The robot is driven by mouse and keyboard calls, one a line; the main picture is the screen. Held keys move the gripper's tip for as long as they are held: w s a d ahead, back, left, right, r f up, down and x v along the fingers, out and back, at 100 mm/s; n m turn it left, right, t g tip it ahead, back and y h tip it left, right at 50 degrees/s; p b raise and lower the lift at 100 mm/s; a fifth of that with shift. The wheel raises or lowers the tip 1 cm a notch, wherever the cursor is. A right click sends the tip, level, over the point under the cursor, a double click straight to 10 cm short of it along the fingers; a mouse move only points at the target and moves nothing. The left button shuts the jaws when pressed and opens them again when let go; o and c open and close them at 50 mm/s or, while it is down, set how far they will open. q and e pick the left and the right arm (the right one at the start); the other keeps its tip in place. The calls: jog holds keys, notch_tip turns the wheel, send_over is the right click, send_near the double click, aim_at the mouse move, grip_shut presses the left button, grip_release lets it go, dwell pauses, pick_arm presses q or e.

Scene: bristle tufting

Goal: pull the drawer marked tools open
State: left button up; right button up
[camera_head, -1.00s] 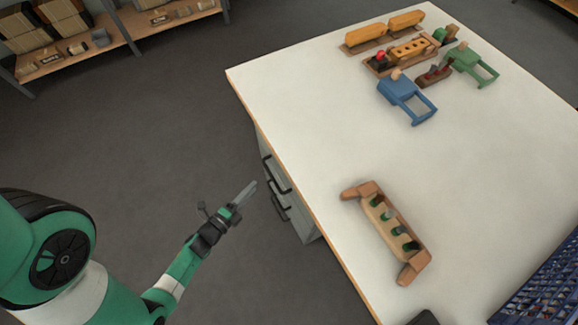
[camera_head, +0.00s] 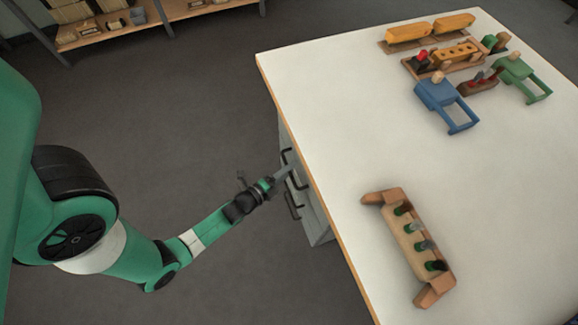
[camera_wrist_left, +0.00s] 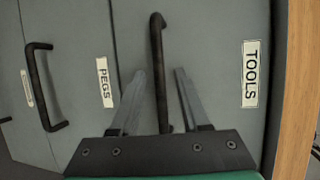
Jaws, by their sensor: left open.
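The grey drawer marked TOOLS (camera_wrist_left: 222,60) fills the right of the left wrist view, beside the table's wooden edge. Its black bar handle (camera_wrist_left: 157,60) runs down the middle of that view. My left gripper (camera_wrist_left: 160,75) is open, with one finger on each side of the handle; I cannot tell whether either finger touches it. In the head view my left gripper (camera_head: 287,170) is at the drawer unit (camera_head: 316,222) under the table's left edge. The drawer looks shut. My right gripper is not in view.
A drawer marked PEGS (camera_wrist_left: 80,90) with its own black handle (camera_wrist_left: 36,85) lies next to it. The white table (camera_head: 340,110) bears a wooden rack (camera_head: 412,245) near its left edge and several toys at the back.

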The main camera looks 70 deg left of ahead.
pick_arm(q)
jog(key=shift+w+a, duration=0.1)
jog(key=shift+w, duration=0.1)
grip_shut()
dwell(1.3)
